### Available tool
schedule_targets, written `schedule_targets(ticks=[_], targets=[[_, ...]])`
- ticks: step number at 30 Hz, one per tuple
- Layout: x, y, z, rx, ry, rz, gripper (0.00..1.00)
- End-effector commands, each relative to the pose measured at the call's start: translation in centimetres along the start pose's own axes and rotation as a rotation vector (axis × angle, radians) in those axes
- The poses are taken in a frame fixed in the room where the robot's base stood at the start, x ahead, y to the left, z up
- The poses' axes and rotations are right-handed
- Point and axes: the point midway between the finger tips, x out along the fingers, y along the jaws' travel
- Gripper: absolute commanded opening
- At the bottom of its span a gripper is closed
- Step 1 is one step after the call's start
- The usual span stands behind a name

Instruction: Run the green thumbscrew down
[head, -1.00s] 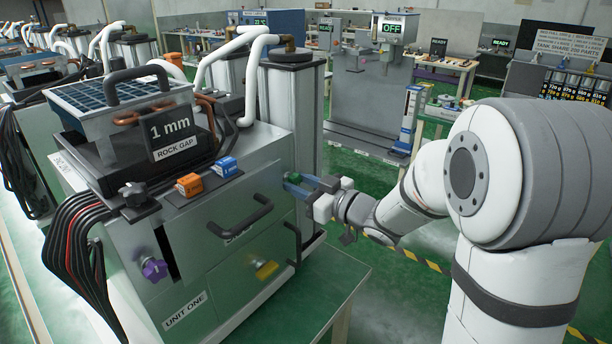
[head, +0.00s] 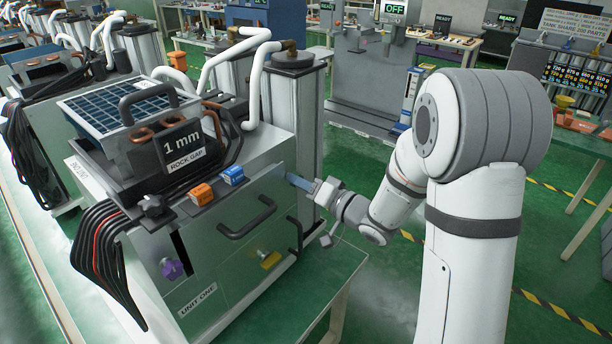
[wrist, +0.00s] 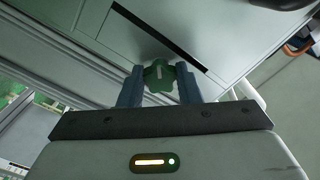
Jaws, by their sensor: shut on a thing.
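The thumbscrew is hidden there behind the fingers.
A purple knob (head: 172,269) and a yellow knob (head: 270,260) are on the front of the unit. A dark handle (head: 247,217) and orange (head: 201,193) and blue (head: 233,175) blocks are near my gripper.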

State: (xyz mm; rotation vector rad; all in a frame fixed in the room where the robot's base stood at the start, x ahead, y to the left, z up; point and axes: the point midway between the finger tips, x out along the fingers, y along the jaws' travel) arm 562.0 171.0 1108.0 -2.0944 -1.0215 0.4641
Motion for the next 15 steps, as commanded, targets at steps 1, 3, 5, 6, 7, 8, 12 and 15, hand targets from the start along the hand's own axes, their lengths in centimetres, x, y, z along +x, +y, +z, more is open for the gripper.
schedule_targets(ticks=[1, 3, 5, 6, 7, 8, 12, 15], targets=[[0.13, -0.53, -0.35, 0.043, -0.001, -0.005, 0.08], [0.13, -0.53, -0.32, 0.109, -0.001, -0.005, 0.08], [0.13, -0.57, -0.34, 0.167, -0.001, -0.006, 0.08], [0.13, -0.6, -0.34, 0.204, -0.002, -0.006, 0.08], [0.13, -0.59, -0.33, 0.232, -0.002, -0.006, 0.08], [0.13, -0.58, -0.32, 0.261, -0.002, -0.005, 0.08], [0.13, -0.63, -0.33, 0.395, -0.003, -0.005, 0.08], [0.13, -0.67, -0.36, 0.489, -0.003, -0.005, 0.08]])
